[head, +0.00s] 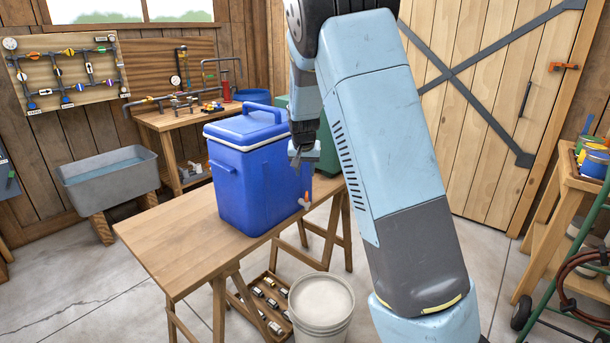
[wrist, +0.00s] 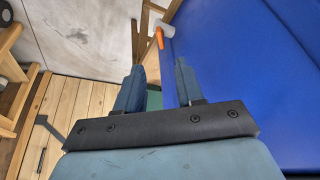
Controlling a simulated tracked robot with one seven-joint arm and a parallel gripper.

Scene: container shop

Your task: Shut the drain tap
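The blue cooler (head: 245,180) with a white-rimmed lid stands on the wooden trestle table. Its drain tap (head: 304,202), white with an orange lever, sticks out low on the cooler's right side. In the wrist view the tap's orange lever (wrist: 159,38) and white body show beyond my fingertips, beside the blue cooler wall (wrist: 250,70). My gripper (head: 298,160) hangs above the tap, close by the cooler's right side. In the wrist view my gripper (wrist: 159,68) is open, with nothing between its fingers. It is apart from the tap. I cannot tell whether water flows.
A pale bucket (head: 320,312) stands on the floor in front of the table. A crate of small parts (head: 262,308) lies beneath the table. A green object (head: 328,150) is behind the cooler. The table's left part (head: 165,245) is clear.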

